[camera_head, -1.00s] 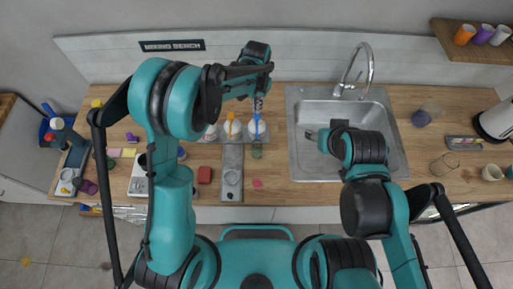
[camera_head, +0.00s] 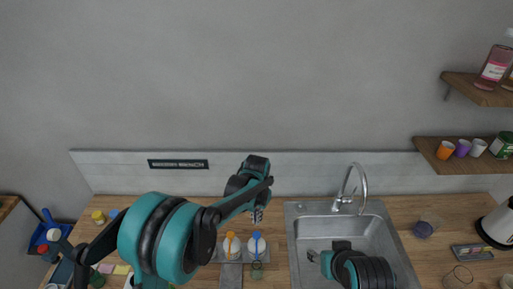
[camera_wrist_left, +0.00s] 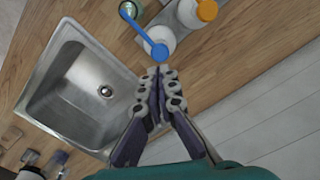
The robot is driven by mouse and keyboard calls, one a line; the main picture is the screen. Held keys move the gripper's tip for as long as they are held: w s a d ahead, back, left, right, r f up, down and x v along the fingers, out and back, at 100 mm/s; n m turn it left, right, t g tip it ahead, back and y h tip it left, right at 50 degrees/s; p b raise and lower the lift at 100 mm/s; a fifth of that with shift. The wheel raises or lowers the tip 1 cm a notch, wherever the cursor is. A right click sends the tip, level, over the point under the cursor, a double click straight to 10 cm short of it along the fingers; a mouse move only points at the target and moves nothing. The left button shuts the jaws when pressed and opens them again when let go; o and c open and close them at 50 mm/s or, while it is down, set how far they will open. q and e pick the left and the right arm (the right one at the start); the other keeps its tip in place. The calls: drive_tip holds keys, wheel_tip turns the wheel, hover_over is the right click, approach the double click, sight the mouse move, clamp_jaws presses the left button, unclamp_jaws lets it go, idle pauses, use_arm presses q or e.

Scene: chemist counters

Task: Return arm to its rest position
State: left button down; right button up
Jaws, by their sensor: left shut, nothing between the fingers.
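My left arm comes in from the left in the head view, and its gripper (camera_head: 258,214) hangs above the back of the counter, just behind the blue-capped bottle (camera_head: 257,246). In the left wrist view the gripper's fingers (camera_wrist_left: 160,76) are together with nothing between them, close to the blue cap (camera_wrist_left: 159,51) in the picture. My right gripper (camera_head: 312,256) is over the left part of the sink (camera_head: 298,232). It is small and partly edge-on, so its jaw opening is unclear.
An orange-capped bottle (camera_head: 232,247) stands beside the blue-capped one. The sink's tap (camera_head: 350,190) rises at the back. Wall shelves (camera_head: 440,160) with cups are at the right. A kettle (camera_head: 497,224) stands at the right end.

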use_arm(q)
drive_tip(key=s+a+f+n+t+b, duration=0.2)
drive_tip(key=s+a+b, duration=0.5)
drive_tip(key=b, duration=0.2)
drive_tip(key=s+a+f+n+t+b, duration=0.2)
drive_tip(key=s+a+t+b, duration=0.1)
drive_tip(key=s+a+b, duration=0.5)
drive_tip(key=s+a+f+n+t+b, duration=0.2)
drive_tip(key=s+f+b, duration=0.3)
drive_tip(key=f+b, duration=0.2)
drive_tip(key=shift+s+a+f+b, duration=0.2)
drive_tip(key=shift+s+a+b, duration=0.15)
drive_tip(key=shift+a+b, duration=0.1)
